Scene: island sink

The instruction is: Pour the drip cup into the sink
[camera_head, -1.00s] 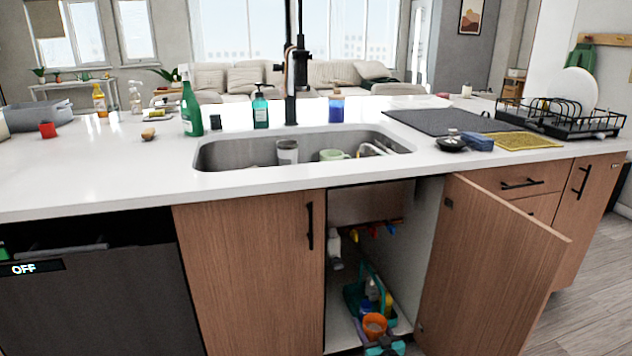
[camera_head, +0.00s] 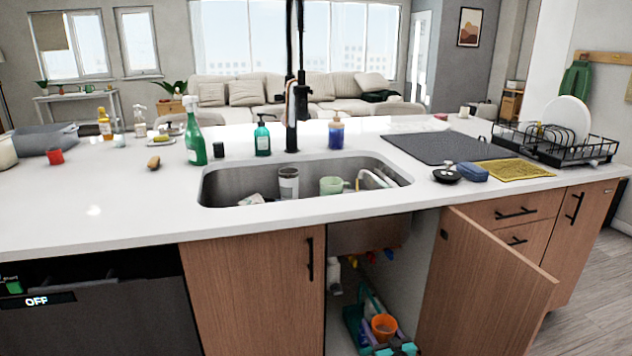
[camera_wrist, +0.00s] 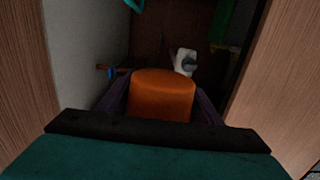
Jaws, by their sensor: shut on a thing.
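An orange drip cup (camera_head: 384,326) is low inside the open cabinet under the sink. It also shows in the middle of the wrist view (camera_wrist: 162,95). My gripper (camera_head: 386,346) is shut on the cup, with a purple finger along each side of it. The cup looks roughly upright; its contents and underside are hidden. The metal sink (camera_head: 228,186) is set in the white counter above. It holds a grey cup (camera_head: 288,184), a pale green mug (camera_head: 331,186) and some white dishes.
The open cabinet door (camera_head: 482,285) stands to the right, and a closed door (camera_head: 255,290) is to the left. A black faucet (camera_head: 291,110) rises behind the sink. The counter left of the sink has clear room.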

